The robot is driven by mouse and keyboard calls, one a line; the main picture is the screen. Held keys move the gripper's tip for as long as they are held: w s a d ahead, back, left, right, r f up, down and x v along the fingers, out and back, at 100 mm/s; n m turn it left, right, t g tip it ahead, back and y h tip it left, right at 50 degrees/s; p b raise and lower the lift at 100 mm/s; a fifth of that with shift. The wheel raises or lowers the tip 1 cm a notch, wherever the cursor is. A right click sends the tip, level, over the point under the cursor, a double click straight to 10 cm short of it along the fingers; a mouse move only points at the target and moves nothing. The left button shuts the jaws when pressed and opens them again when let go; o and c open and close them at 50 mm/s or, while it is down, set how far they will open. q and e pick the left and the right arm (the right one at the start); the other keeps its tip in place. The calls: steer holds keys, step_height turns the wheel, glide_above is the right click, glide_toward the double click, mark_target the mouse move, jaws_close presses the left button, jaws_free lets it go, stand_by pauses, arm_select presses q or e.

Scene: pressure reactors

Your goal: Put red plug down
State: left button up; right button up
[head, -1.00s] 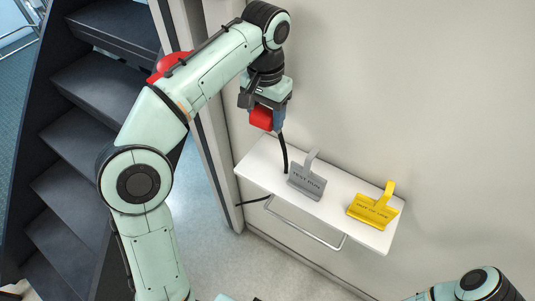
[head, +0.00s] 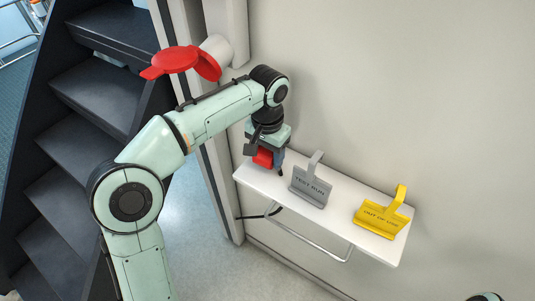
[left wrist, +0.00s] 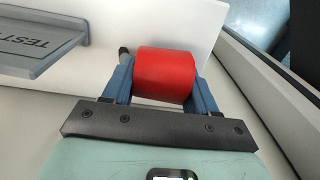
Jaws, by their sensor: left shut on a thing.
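The red plug (head: 263,158) is held in my left gripper (head: 268,160), just over the left end of the white shelf (head: 338,214). In the left wrist view the red plug (left wrist: 165,75) sits between the two blue fingers of my left gripper (left wrist: 163,85), which are shut on it. A short black cable end shows beside the plug. I cannot tell whether the plug touches the shelf. My right gripper is out of view.
A grey "TEST RUN" sign (head: 311,186) stands right of the plug, and a yellow "OUT OF" sign (head: 382,217) stands farther right. A rail (head: 310,240) runs along the shelf front. Dark stairs (head: 85,120) are at left.

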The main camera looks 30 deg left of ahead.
arm_select(q)
steer(key=shift+f, duration=0.5)
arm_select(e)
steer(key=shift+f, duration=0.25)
arm_select(q)
steer(key=shift+f, duration=0.1)
steer(key=o, duration=1.2)
steer(key=shift+o, duration=0.2)
step_height(320, 180, up, 13)
steer(key=p, duration=0.3)
steer(key=shift+p, duration=0.35)
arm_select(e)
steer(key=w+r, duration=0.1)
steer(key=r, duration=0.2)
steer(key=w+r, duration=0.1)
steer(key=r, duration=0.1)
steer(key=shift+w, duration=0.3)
